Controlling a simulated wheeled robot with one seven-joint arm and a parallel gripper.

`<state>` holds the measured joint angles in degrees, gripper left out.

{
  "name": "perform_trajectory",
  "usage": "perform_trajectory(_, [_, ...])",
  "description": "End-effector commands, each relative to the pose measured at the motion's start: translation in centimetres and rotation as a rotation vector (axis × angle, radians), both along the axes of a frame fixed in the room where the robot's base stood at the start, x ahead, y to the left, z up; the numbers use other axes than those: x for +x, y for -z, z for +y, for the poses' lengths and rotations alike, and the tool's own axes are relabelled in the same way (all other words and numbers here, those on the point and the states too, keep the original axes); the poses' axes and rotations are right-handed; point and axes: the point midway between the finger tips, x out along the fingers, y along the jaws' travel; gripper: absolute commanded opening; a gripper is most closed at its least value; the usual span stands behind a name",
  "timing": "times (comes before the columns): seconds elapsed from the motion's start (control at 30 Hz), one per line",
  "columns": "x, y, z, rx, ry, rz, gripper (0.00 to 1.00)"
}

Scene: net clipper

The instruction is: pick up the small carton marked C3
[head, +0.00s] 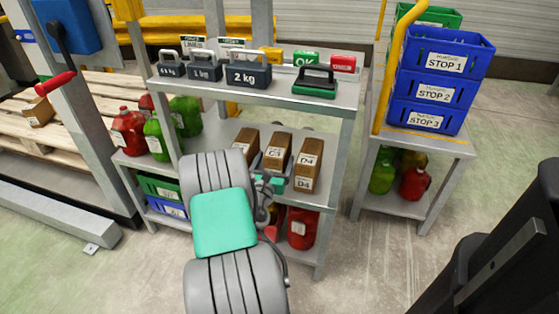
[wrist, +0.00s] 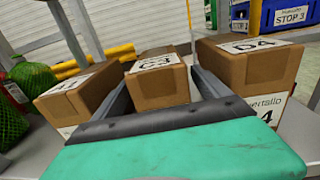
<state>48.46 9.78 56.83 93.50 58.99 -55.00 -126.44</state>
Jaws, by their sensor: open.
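The small carton marked C3 (head: 277,152) is a brown box on the middle shelf of the grey rack, the centre one of three cartons. It also shows in the wrist view (wrist: 160,88), with its C3 label on top. My gripper (wrist: 160,80) is open, with one finger on each side of the C3 carton; I cannot tell whether either finger touches it. In the head view my gripper (head: 268,183) is at the front of the cartons, partly hidden by my arm.
A carton (wrist: 78,95) stands close left of C3, its label hard to read. The D4 carton (wrist: 250,70) stands close right. Green and red jugs (head: 158,132) are at the shelf's left. The upper shelf (head: 200,88) with weights overhangs. Blue crates (head: 438,82) are stacked at right.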

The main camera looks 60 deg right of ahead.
Motion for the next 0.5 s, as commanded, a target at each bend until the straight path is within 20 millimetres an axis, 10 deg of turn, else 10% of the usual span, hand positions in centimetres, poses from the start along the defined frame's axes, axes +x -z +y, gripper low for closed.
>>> perform_trajectory(0.2, [0.5,-0.1,-3.8,0.001,0.004,-0.003,0.85])
perform_trajectory(0.5, [0.8,-0.3,-4.4,0.000,0.001,-0.002,0.84])
